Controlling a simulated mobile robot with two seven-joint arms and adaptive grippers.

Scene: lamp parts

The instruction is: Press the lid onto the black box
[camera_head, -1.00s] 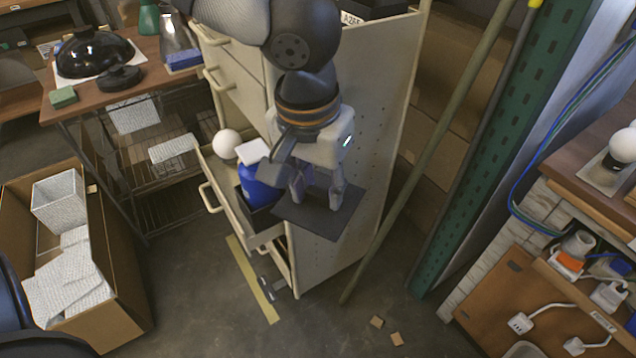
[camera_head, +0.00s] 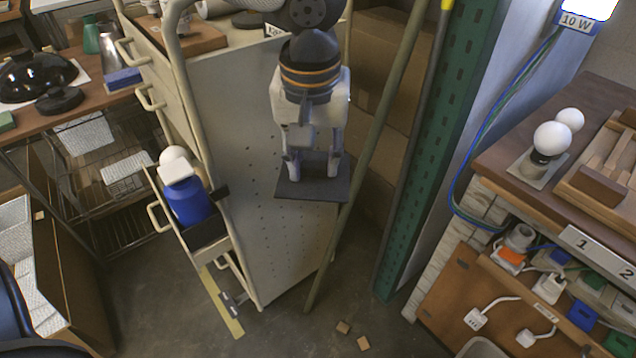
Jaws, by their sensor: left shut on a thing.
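My left gripper (camera_head: 313,172) is shut on a flat dark grey square plate (camera_head: 308,190), which looks like the lid. It holds the plate roughly level in the air, in front of the cream cabinet's perforated side. A white label (camera_head: 273,31) shows on the cabinet top beside my arm; the black box it appears to belong to is almost wholly hidden behind my arm. My right gripper is not in view.
The cream cabinet (camera_head: 235,110) has an open drawer with a blue bottle (camera_head: 188,203) and a white bulb. A pole (camera_head: 370,150) and green post (camera_head: 425,130) stand to the right. A workbench (camera_head: 505,150) with bulbs is at far right. Small wooden pieces lie on the floor.

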